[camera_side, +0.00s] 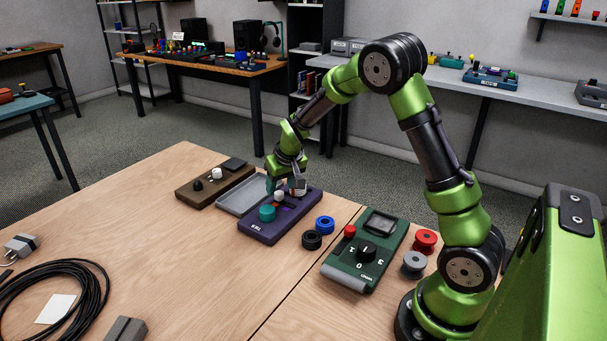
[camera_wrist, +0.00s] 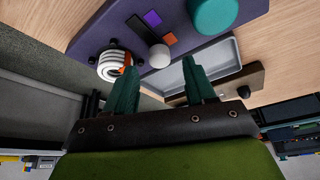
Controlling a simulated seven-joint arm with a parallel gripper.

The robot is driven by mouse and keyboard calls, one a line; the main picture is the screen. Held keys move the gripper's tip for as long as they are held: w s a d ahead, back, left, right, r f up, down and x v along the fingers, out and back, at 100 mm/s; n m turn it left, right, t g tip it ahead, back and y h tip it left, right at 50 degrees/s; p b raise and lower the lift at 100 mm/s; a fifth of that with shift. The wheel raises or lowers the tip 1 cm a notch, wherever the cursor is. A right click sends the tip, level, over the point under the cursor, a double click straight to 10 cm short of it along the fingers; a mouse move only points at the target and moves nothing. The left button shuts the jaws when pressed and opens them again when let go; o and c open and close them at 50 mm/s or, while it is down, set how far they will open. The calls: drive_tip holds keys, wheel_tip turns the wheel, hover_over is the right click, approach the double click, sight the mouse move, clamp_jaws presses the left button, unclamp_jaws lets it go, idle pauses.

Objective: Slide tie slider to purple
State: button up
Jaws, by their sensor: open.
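The dark purple box (camera_side: 258,229), labelled "TIES", lies on the wooden table; its top also shows in the wrist view (camera_wrist: 105,30). On it are a purple mark (camera_wrist: 153,18), an orange mark (camera_wrist: 169,38) and a white round knob (camera_wrist: 159,56), which seems to be the slider. The knob sits by the orange mark, apart from the purple one. In the side view the knob (camera_side: 279,196) is just below my gripper (camera_side: 285,184). My gripper is open, and in the wrist view the knob appears between its teal fingers (camera_wrist: 160,65). Contact cannot be told.
A large teal knob (camera_wrist: 213,15) and a white coil with orange (camera_wrist: 115,65) are on the same box. A grey tray (camera_side: 245,193) and a brown box (camera_side: 202,191) lie behind it. Blue (camera_side: 325,224) and black (camera_side: 312,240) spools and a green device (camera_side: 345,272) stand to the right.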

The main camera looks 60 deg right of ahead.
sight(279, 193)
drive_tip(key=shift+x, duration=1.5)
drive_tip(key=shift+c, duration=0.2)
clamp_jaws()
